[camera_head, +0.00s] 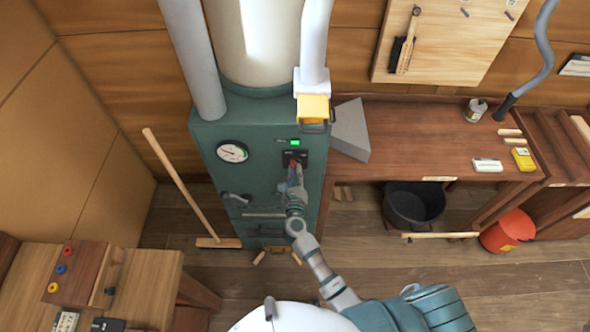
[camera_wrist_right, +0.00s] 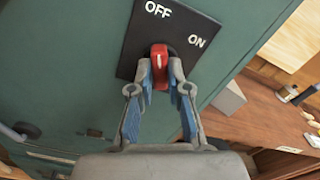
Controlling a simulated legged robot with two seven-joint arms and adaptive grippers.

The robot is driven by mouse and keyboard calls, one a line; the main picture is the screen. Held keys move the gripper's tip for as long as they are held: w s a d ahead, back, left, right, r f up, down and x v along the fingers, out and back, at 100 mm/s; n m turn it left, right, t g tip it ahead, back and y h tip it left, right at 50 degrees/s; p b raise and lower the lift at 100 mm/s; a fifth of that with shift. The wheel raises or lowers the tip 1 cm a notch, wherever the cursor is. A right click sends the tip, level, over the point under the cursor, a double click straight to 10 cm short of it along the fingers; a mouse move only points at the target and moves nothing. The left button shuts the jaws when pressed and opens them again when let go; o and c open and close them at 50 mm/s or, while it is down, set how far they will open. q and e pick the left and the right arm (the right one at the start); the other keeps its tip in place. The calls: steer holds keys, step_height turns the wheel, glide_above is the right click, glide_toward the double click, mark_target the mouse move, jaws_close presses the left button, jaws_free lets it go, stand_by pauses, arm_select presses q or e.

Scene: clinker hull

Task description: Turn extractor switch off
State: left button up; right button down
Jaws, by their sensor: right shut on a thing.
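The extractor switch is a red knob (camera_wrist_right: 159,62) on a black plate (camera_wrist_right: 130,45) marked OFF and ON, on the front of the green extractor cabinet (camera_head: 225,180). In the right wrist view the knob's white mark points up towards OFF. My right gripper (camera_wrist_right: 160,72) has its fingertips closed on both sides of the knob. In the head view my right gripper (camera_head: 295,172) reaches the cabinet front and partly covers the switch. A small green light (camera_head: 295,142) is lit above the switch plate. My left gripper is not in view.
A round gauge (camera_head: 232,152) and a grey handle (camera_head: 235,198) are on the cabinet front, left of my right gripper. A wooden bench (camera_head: 420,145) stands to the right, with a black bucket (camera_head: 414,205) below. A broom (camera_head: 170,172) leans at the left.

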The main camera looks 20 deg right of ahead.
steer(key=shift+s+f, duration=0.15)
steer(key=shift+f, duration=0.25)
steer(key=c, duration=1.2)
jaws_free()
steer(key=shift+o, duration=0.4)
steer(key=shift+r, duration=0.2)
steer(key=shift+a, duration=0.1)
steer(key=v, duration=1.2)
